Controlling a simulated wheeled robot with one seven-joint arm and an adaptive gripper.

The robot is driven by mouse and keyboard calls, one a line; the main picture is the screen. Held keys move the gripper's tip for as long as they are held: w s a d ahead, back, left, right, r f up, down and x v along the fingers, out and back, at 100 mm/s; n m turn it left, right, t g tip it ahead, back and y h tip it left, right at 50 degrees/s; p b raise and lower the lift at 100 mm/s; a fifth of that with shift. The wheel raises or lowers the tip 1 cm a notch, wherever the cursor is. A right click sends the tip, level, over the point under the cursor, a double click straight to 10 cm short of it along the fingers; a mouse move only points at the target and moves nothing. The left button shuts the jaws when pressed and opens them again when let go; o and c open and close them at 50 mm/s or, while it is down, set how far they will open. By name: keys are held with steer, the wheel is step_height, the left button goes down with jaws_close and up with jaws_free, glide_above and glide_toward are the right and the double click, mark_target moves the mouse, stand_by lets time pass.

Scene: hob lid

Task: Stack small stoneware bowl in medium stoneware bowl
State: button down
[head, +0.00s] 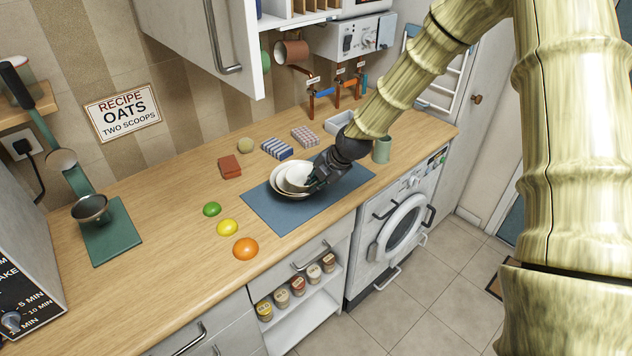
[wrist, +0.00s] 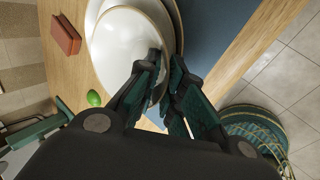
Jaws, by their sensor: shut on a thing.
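The small stoneware bowl (head: 301,173) is pale with a thin brown rim. My gripper (head: 314,181) is shut on its right edge. In the wrist view the small bowl (wrist: 122,52) fills the upper middle, with my gripper (wrist: 166,88) at its rim. It overlaps larger pale bowls; the medium stoneware bowl (head: 283,179) shows as a rim left of and below it. I cannot tell whether the small bowl rests inside or hangs just above. The bowls are over the blue mat (head: 290,215).
A green, a yellow and an orange fruit (head: 246,248) lie left of the mat. A red-brown block (head: 230,167) and striped packs (head: 277,148) lie behind. A green cup (head: 382,150) stands to the right. The counter's left middle is clear.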

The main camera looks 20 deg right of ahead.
steer(key=shift+s+f, duration=0.15)
steer(key=shift+f, duration=0.2)
steer(key=c, duration=1.5)
jaws_free()
steer(key=shift+c, duration=0.2)
